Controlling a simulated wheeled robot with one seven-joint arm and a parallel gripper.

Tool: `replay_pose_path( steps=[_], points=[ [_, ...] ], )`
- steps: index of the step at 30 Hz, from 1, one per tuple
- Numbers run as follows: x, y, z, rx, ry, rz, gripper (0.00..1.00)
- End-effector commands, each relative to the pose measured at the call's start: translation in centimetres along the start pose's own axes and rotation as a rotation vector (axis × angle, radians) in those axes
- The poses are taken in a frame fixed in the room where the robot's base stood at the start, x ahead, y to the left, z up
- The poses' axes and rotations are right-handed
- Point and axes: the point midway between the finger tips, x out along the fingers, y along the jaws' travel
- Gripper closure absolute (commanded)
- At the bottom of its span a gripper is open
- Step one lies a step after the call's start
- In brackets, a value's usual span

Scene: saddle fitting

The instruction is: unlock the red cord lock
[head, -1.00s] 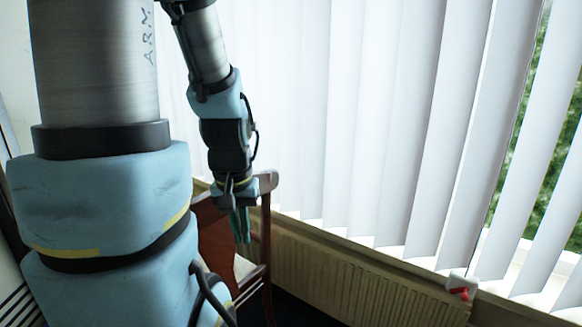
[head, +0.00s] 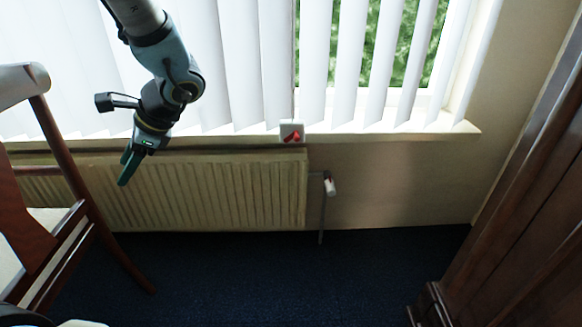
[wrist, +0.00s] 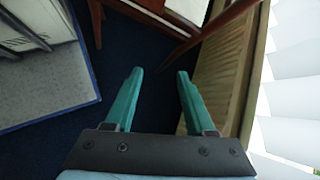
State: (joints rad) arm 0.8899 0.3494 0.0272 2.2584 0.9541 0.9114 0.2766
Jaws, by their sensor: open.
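The red cord lock (head: 291,136) is a small red lever on a white square base at the window sill's front edge, just above the radiator's right end in the head view. It is not in the wrist view. My gripper (head: 124,176) hangs in front of the radiator, well to the left of the cord lock and a little lower, apart from it. In the wrist view my gripper (wrist: 158,75) shows two green fingers spread apart with nothing between them.
A ribbed radiator (head: 210,192) runs below the sill. White vertical blinds (head: 255,60) hang behind the cord lock. A wooden chair (head: 70,200) stands at the left, a dark wooden cabinet (head: 520,210) at the right. Blue carpet (head: 270,280) between them is clear.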

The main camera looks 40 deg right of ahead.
Motion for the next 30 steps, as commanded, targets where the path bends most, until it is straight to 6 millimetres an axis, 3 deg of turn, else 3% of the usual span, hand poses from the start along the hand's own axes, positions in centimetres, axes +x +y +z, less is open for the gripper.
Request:
replay_pose_path(
  steps=[1,5,10,15,18,21,25,30],
  points=[
    [0.9,-0.6,-4.0,0.123,-0.037,-0.091,0.45],
    [-0.8,-3.1,-11.2,0.397,-0.154,-0.338,0.45],
    [-6.0,-4.2,-22.2,0.683,-0.319,-0.7,0.45],
    [-12.6,-2.2,-31.8,0.85,-0.462,-1.035,0.45],
    [-15.7,-0.5,-35.3,0.894,-0.517,-1.171,0.45],
    [-17.6,0.6,-37.0,0.913,-0.549,-1.248,0.45],
    [-18.3,0.4,-37.6,0.919,-0.561,-1.277,0.45],
    [-17.6,-1.9,-37.8,0.917,-0.56,-1.274,0.45]
  ],
)
